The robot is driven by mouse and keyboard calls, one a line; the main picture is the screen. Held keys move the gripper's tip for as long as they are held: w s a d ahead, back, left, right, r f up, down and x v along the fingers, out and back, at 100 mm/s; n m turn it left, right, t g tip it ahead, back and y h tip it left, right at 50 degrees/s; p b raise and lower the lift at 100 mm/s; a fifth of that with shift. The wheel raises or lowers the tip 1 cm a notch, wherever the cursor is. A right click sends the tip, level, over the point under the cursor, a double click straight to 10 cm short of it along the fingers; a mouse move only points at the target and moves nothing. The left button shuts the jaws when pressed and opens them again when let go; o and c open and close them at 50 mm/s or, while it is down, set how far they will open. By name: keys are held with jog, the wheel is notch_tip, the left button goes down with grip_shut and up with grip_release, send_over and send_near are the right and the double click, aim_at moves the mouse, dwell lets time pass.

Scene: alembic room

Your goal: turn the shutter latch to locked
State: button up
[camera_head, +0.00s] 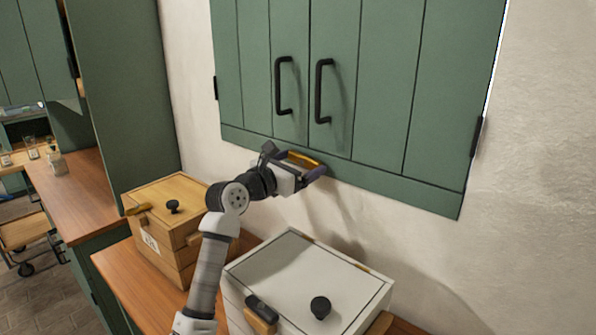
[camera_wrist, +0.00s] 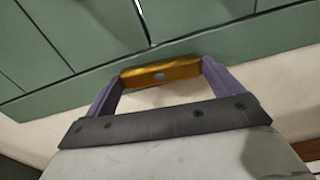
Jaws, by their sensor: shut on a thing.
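The green shutter (camera_head: 385,85) hangs on the wall with two doors and two black upright handles. The latch (camera_head: 304,157) is a brass-coloured bar at the shutter's bottom edge, below the handles. It lies roughly level along that edge. In the wrist view the latch (camera_wrist: 160,75) spans the gap between two purple fingers, with a small grey round spot near its middle. My gripper (camera_head: 298,167) is shut on the latch, one finger at each end. My gripper also shows in the wrist view (camera_wrist: 163,84). The fingers partly hide the latch's ends.
A white box (camera_head: 290,270) with a black knob stands below my gripper. The wall to the right of the shutter is bare.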

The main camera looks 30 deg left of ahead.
jog(key=m+b, duration=0.1)
jog(key=b, duration=0.2)
jog(key=f+m+b, duration=0.1)
jog(key=m+b, duration=0.1)
jog(key=b, duration=0.1)
jog(key=m+b, duration=0.3)
jog(key=shift+r+b, duration=0.15)
jog(key=shift+b, duration=0.15)
jog(key=m+b, duration=0.3)
jog(key=shift+r+m+b, duration=0.1)
jog(key=shift+m+b, duration=0.2)
jog(key=shift+m, duration=0.1)
jog(key=m+b, duration=0.2)
jog(key=m, duration=0.1)
jog(key=shift+r+m, duration=0.1)
jog(key=shift+m, duration=0.2)
jog(key=shift+r+m+b, duration=0.1)
jog(key=shift+m+b, duration=0.75)
jog(key=shift+m, duration=0.95)
jog(key=o, duration=0.7)
jog(key=s+a+b, duration=0.2)
jog(key=s, duration=1.1)
jog(key=shift+s, duration=0.4)
